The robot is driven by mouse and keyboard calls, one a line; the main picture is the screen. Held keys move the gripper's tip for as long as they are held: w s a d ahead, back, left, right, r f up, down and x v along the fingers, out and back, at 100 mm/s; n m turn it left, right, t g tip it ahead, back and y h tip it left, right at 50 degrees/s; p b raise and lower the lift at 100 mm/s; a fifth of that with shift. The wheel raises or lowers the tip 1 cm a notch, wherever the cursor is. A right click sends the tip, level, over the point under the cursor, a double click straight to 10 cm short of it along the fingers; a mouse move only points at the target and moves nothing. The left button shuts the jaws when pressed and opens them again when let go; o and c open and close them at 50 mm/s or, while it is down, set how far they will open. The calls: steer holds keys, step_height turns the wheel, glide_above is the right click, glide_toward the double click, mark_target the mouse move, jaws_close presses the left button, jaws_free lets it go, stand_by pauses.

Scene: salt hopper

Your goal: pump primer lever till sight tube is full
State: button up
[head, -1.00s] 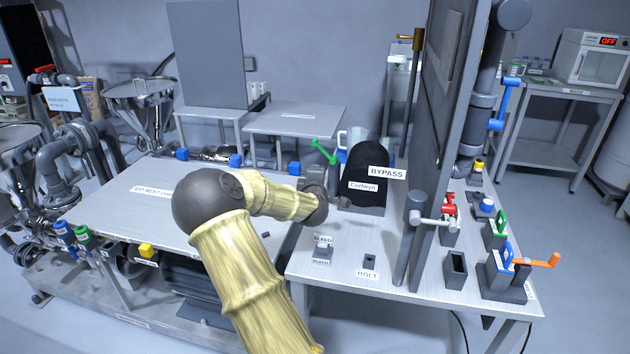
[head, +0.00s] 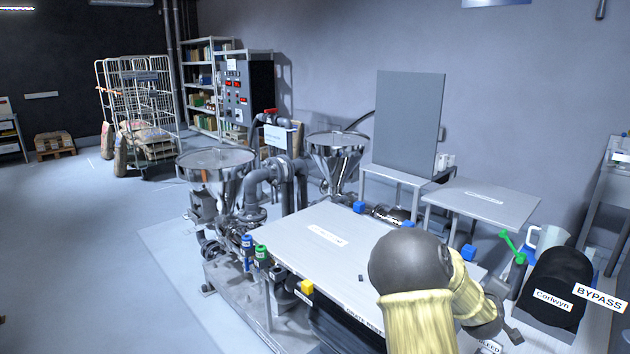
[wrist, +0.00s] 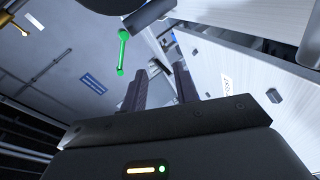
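A green lever (head: 512,246) with a knobbed end slants up beside the black rounded housing at the right of the head view. The wrist view also shows this green lever (wrist: 122,52), up and left of the fingers. No label on it is readable, so I cannot tell if it is the primer lever. I cannot pick out a sight tube. My gripper (wrist: 158,80) shows two dark fingers spread apart with nothing between them, and they do not touch the green lever. In the head view my arm hides most of the gripper.
The black housing (head: 553,290) and a BYPASS label (head: 600,297) are at the right. A broad grey tabletop (head: 300,240) lies left of my arm. Steel hoppers (head: 215,162) and pipework stand behind it. An upright grey panel (head: 408,125) stands at the back. Floor at far left is open.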

steer(key=s+a+f+m+g+y, duration=0.25)
steer(key=s+a, duration=0.25)
steer(key=a, duration=0.4)
steer(key=s+a+f+m+g+y, duration=0.25)
steer(key=s+a+y, duration=0.2)
steer(key=a, duration=0.45)
steer(key=s+a+r+m+g+y, duration=0.1)
steer(key=s+a+m+g+y, duration=0.15)
steer(key=s+a, duration=1.1)
steer(key=w+a+p+v, duration=0.1)
steer(key=w+p+v, duration=0.1)
steer(key=p+v, duration=1.2)
steer(key=shift+w+d+r+n+h, duration=0.35)
steer(key=shift+r+n, duration=0.1)
steer(key=shift+r, duration=0.1)
steer(key=shift+g, duration=0.25)
